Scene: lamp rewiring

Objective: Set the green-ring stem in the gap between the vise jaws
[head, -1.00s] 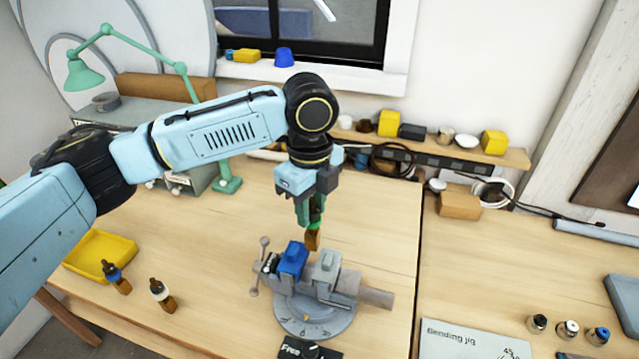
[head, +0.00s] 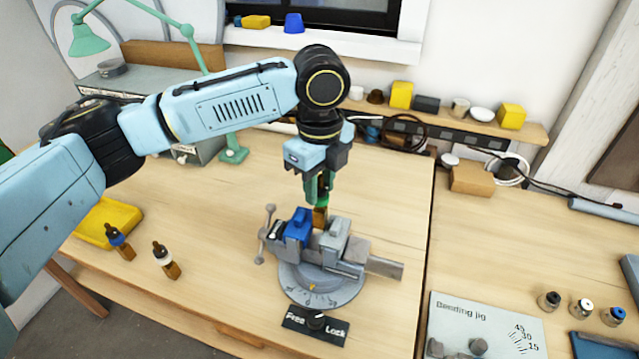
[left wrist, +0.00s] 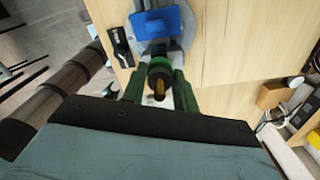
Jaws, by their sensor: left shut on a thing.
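My left gripper (head: 319,190) is shut on the green-ring stem (head: 320,216), a small brown piece with a green ring, held upright and pointing down. In the left wrist view the stem (left wrist: 159,82) sits between the green fingers. The vise (head: 320,283) stands on a round grey base, with a blue jaw (head: 297,228) and a grey jaw (head: 335,238). The stem's lower end is at the gap between the jaws, in line with their tops or just behind them; how deep it sits I cannot tell. My right gripper is not in view.
A Free/Lock switch plate (head: 316,325) lies in front. A bending jig (head: 485,330) is at right. A green lamp (head: 232,145) stands behind my arm.

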